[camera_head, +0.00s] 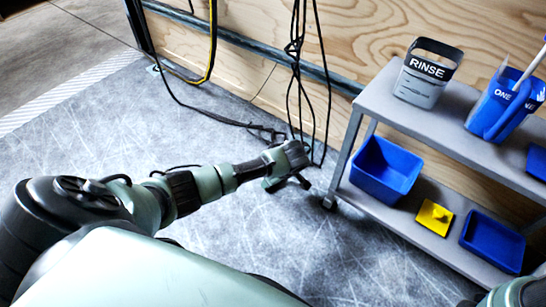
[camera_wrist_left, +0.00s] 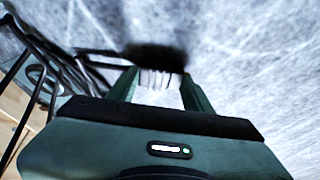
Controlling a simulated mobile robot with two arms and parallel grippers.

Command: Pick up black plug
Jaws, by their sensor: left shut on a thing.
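My left gripper (camera_head: 288,183) is low over the grey floor, beside the hanging black cables. In the left wrist view the two fingers (camera_wrist_left: 160,88) stand on either side of a dark, blurred piece, the black plug (camera_wrist_left: 155,56), with a pale ribbed part nearest the palm. The gripper is shut on it. In the head view the plug cannot be made out apart from the dark gripper. Only a part of my right arm shows at the bottom right corner of the head view; its gripper is out of view.
Black cables (camera_head: 297,60) hang down the plywood wall (camera_head: 260,85) to the floor. A grey two-shelf cart (camera_head: 450,125) stands to the right of my left gripper. It holds a RINSE container (camera_head: 425,85), blue bins (camera_head: 385,170) and a yellow item (camera_head: 434,217).

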